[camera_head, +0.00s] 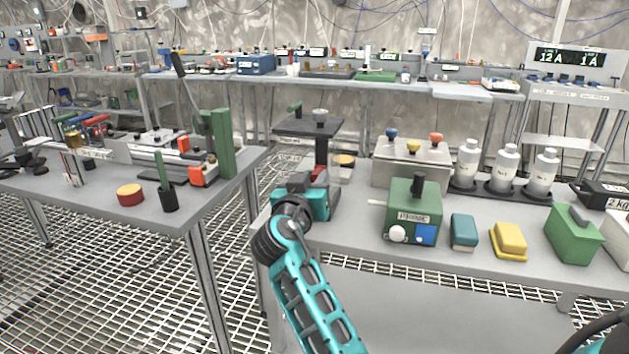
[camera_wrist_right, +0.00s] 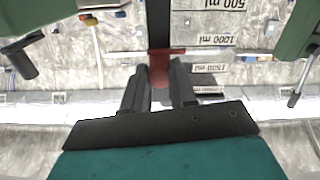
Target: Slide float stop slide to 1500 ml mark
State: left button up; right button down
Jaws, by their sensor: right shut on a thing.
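The red float stop slide (camera_head: 319,173) sits on a dark upright post (camera_head: 321,152) under a dark top plate (camera_head: 309,125). My right gripper (camera_head: 316,182) reaches it from the front and hides part of it. In the right wrist view the red slide (camera_wrist_right: 160,70) is between the two fingers of my right gripper (camera_wrist_right: 158,82), which is shut on it. Beside the post are labels: 500 ml (camera_wrist_right: 224,4), 1000 ml (camera_wrist_right: 216,40) and 1500 ml (camera_wrist_right: 209,68). The slide's red crossbar appears between the 1000 ml and 1500 ml labels. My left gripper is not in view.
A green device (camera_head: 411,212) stands right of the post, with a steel box (camera_head: 412,164) behind it. White bottles (camera_head: 505,168), a teal block (camera_head: 464,232) and a yellow block (camera_head: 509,240) are farther right. Another cluttered table (camera_head: 110,185) stands left, across a floor gap.

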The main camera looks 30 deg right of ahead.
aim_at(321, 153)
notch_tip(321, 153, up, 4)
jog(key=shift+r+p, duration=0.15)
jog(key=shift+p, duration=0.95)
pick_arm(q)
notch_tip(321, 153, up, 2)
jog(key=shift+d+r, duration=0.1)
pick_arm(e)
jog(key=c, duration=0.9)
grip_release()
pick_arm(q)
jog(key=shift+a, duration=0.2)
pick_arm(e)
jog(key=shift+f, duration=0.2)
